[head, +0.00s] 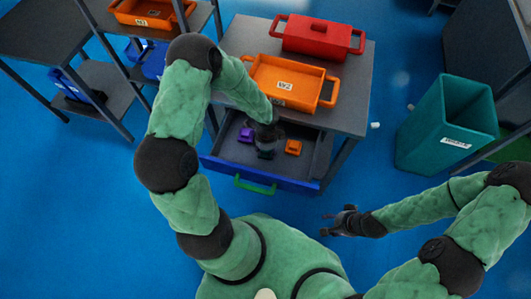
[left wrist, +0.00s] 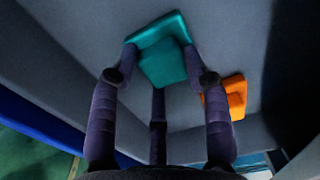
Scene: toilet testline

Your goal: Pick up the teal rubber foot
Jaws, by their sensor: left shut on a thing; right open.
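The teal rubber foot (left wrist: 164,62), a square block on a wider flat base, is between the fingers of my left gripper (left wrist: 160,74) in the left wrist view. My left gripper is shut on it. In the head view my left gripper (head: 266,146) reaches down into the open drawer (head: 313,170), and the foot is mostly hidden beneath it. I cannot tell whether the foot still touches the drawer floor. My right gripper (head: 338,219) is open and empty, in front of the drawer on the right, above the blue floor.
A purple piece (head: 246,135) and an orange piece (head: 293,147) lie in the drawer on either side of my left gripper. The table above carries an orange tray (head: 284,101) and a red box (head: 318,36). A teal bin (head: 418,139) stands to the right.

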